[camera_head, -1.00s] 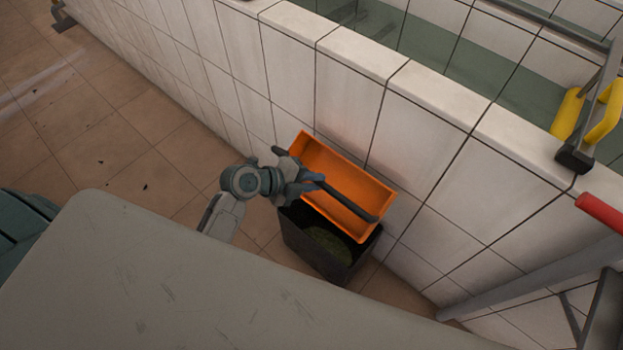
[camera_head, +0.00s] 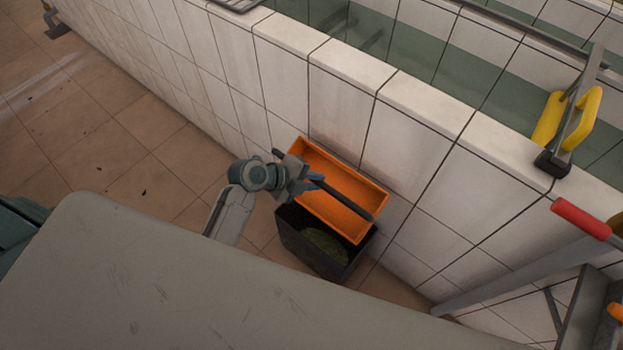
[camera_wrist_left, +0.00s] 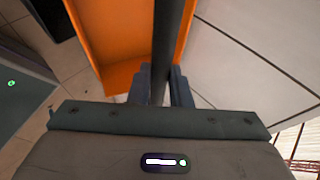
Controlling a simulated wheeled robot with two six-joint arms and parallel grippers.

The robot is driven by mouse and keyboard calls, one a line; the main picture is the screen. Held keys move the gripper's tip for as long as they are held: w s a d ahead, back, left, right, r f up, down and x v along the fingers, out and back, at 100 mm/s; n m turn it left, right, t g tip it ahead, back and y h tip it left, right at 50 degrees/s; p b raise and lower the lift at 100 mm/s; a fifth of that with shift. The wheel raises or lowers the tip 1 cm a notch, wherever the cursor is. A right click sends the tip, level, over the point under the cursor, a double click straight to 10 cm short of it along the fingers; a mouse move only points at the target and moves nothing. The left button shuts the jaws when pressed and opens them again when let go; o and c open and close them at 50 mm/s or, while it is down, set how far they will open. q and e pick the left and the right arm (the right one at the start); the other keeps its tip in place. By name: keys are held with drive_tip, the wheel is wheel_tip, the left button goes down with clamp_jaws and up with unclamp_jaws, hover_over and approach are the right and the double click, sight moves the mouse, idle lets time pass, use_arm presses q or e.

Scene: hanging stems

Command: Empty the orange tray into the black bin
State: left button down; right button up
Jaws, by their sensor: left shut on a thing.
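The orange tray (camera_head: 366,190) is over the black bin (camera_head: 303,255), close to the tiled wall. Its open side faces the head camera, and the part of its inside that shows is bare orange. A dark bar (camera_head: 345,202) runs lengthwise across it; how it joins the tray is unclear. My left gripper (camera_head: 308,183) is shut on this bar near the tray's left part. In the left wrist view the bar (camera_wrist_left: 168,40) passes between the fingers (camera_wrist_left: 163,85), with the tray (camera_wrist_left: 110,45) beside it. Green matter (camera_head: 325,245) shows inside the bin. My right gripper is out of view.
A white tiled wall (camera_head: 420,150) stands right behind the tray and bin. A grey surface (camera_head: 190,280) fills the foreground. A yellow-handled thing (camera_head: 570,118) sits on the wall top, and a red-ended bar (camera_head: 580,219) is at right.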

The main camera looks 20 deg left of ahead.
use_arm(q)
drive_tip(key=w+r+p, duration=0.1)
drive_tip(key=p, duration=0.1)
drive_tip(key=w+r+g+p, duration=0.1)
drive_tip(key=shift+d+p, duration=0.35)
drive_tip(key=shift+d, duration=0.05)
drive_tip(key=shift+w+d+f+n+g+y+p, duration=0.1)
drive_tip(key=shift+w+d+n+g+y+p, duration=0.2)
drive_tip(key=shift+w+g+p, duration=0.45)
drive_tip(key=shift+w+d+n+g+y+p, duration=0.1)
drive_tip(key=shift+w+d+g+y+p, duration=0.35)
drive_tip(key=shift+w+p, duration=0.5)
drive_tip(key=shift+w+d+f+n+g+y+p, duration=0.1)
drive_tip(key=shift+w+d+n+g+y+p, duration=0.15)
drive_tip(key=shift+w+g+p, duration=0.6)
